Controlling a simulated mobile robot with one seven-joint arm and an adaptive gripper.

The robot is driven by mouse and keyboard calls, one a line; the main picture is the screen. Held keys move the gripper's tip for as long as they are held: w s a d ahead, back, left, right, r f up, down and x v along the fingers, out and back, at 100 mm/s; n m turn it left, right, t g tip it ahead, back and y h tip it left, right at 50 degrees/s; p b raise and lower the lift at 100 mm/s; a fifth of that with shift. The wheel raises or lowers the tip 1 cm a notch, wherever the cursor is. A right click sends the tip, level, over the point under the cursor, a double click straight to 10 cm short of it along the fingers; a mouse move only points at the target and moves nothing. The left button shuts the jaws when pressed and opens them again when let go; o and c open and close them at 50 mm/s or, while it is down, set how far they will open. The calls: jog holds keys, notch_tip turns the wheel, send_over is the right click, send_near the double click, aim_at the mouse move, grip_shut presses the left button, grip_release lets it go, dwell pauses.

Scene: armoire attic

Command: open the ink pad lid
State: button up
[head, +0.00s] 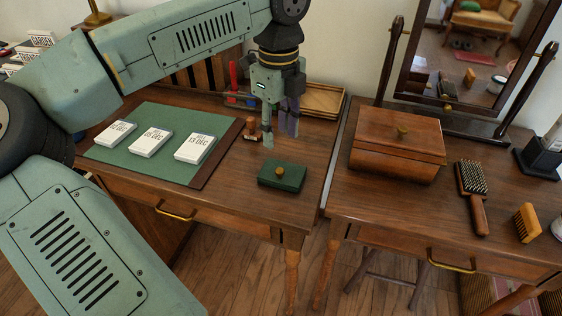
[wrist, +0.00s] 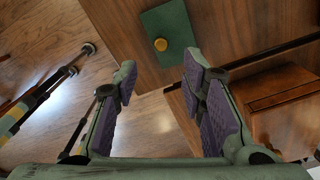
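The ink pad (head: 283,177) is a dark green flat box with a small round brass knob (head: 279,171) on its lid. It sits near the front right of the left desk, and its lid looks closed. In the wrist view the ink pad (wrist: 171,33) lies beyond the fingertips, with its knob (wrist: 160,44) facing the camera. My gripper (head: 280,138) hangs above the desk, behind and above the ink pad and apart from it. In the wrist view my gripper (wrist: 160,75) has its two purple-padded fingers spread wide with nothing between them.
A green mat (head: 150,172) with several white date cards lies left of the ink pad. A wooden stamp (head: 251,130) stands behind it. A wooden tray (head: 322,101) is at the back. A wooden box (head: 398,150), a brush (head: 472,190) and a mirror stand on the right table.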

aim_at(280, 170)
notch_tip(280, 170, down, 10)
jog(key=shift+d+r+p, duration=0.1)
jog(key=shift+r+p, duration=0.1)
jog(key=shift+p, duration=0.45)
grip_shut()
dwell(0.5)
